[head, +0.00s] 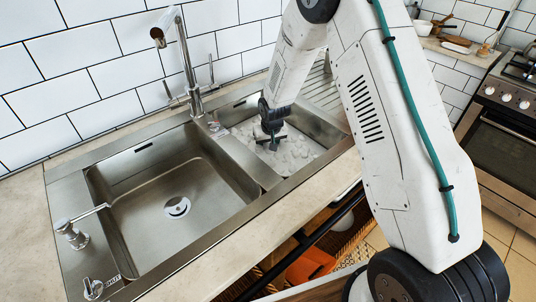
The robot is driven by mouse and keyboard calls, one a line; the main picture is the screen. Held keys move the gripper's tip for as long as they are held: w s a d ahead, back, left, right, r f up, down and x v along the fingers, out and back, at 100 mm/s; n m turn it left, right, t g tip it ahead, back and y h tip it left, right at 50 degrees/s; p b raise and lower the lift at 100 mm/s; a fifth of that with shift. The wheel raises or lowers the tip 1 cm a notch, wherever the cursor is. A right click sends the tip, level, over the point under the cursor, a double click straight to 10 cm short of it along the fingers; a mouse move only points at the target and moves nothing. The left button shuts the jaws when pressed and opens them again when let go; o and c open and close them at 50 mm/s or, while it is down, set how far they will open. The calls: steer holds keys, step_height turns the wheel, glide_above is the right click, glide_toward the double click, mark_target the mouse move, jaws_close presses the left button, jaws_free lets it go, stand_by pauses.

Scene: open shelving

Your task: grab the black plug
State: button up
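My gripper (271,139) is dark and points down into the smaller right-hand sink basin (318,128), just above or among the pale, lumpy contents there. Its fingers are small and dark in this view, so I cannot tell whether they are open or shut. I cannot make out a separate black plug. Any dark thing at the fingertips blends with the gripper. The large left basin (135,190) is empty, with a round silver drain (177,207) in its floor.
A tall chrome tap (188,65) stands behind the basins. A soap dispenser (72,233) is at the left rim. Stone worktop (25,215) surrounds the sink. An oven (500,150) stands at the far right. Below the counter edge are a basket and an orange item (308,266).

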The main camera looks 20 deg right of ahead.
steer(key=shift+x, duration=1)
jaws_close()
